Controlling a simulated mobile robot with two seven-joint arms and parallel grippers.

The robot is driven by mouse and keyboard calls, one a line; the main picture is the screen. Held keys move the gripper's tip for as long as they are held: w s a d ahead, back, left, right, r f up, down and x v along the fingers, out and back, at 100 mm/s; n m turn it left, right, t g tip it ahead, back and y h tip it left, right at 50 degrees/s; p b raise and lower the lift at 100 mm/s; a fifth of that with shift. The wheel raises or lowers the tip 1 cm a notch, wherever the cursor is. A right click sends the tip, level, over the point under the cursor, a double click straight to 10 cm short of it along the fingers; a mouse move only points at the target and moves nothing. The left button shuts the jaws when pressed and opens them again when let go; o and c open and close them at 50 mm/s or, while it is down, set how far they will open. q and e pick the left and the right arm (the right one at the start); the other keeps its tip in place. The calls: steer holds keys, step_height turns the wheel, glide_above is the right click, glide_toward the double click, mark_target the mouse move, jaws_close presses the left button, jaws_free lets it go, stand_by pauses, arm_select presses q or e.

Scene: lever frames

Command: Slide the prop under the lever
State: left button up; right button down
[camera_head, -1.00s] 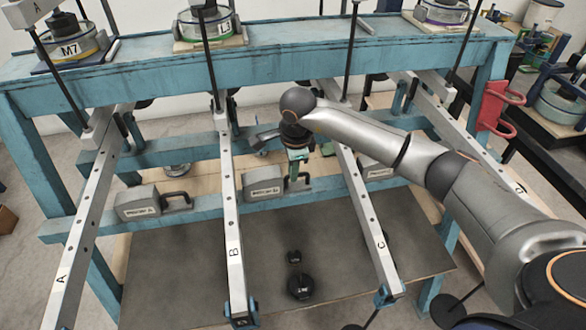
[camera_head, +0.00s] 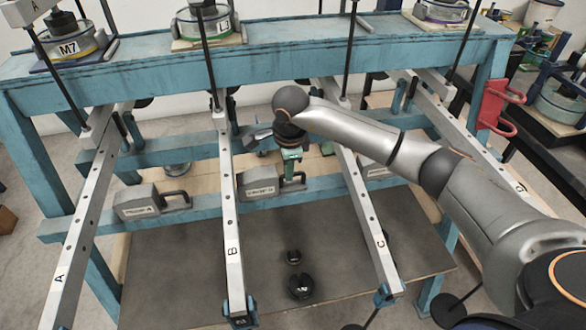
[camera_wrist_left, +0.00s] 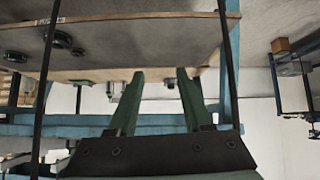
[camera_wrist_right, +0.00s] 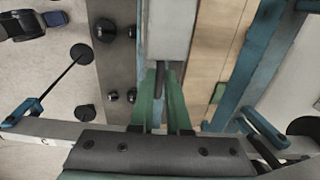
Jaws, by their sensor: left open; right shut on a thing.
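The grey prop (camera_head: 252,184), a block with a dark handle, sits on the blue lower rail. Its left end is right at the edge of lever B (camera_head: 229,205) in the head view; I cannot tell how far it reaches beneath. My right gripper (camera_head: 291,168) comes down between levers B and C, shut on the prop's handle. In the right wrist view the fingers (camera_wrist_right: 161,100) close on the dark handle, with the grey block (camera_wrist_right: 170,35) straight ahead. My left gripper (camera_wrist_left: 158,85) is open and empty in its own wrist view, out of the head view.
Lever A (camera_head: 75,240) stands left and lever C (camera_head: 368,215) right. Another grey block (camera_head: 137,203) sits between A and B; a third (camera_head: 375,170) is partly hidden behind lever C. Black weights (camera_head: 301,286) are over the dark board (camera_head: 190,270). A red bracket (camera_head: 497,107) is at the right post.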

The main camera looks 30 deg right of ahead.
mark_target(249, 177)
steer(key=a+b, duration=0.1)
steer(key=a, duration=0.1)
steer(key=w+a, duration=0.1)
steer(key=a, duration=0.2)
steer(key=w+a+b, duration=0.1)
steer(key=a, duration=0.2)
steer(key=shift+w+a+b, duration=0.1)
steer(key=shift+a+b, duration=0.15)
steer(key=shift+b, duration=0.05)
steer(key=shift+a+r, duration=0.1)
steer(key=shift+a, duration=0.3)
steer(key=c, duration=0.9)
jaws_free()
steer(key=shift+w, duration=0.1)
steer(key=shift+d, duration=0.1)
steer(key=shift+r, duration=0.1)
steer(key=r, duration=0.4)
steer(key=s+r, duration=0.1)
steer(key=r, duration=0.3)
steer(key=s+r+b, duration=0.1)
steer(key=r, duration=0.3)
steer(key=shift+s+a, duration=0.2)
steer(key=shift+a, duration=0.15)
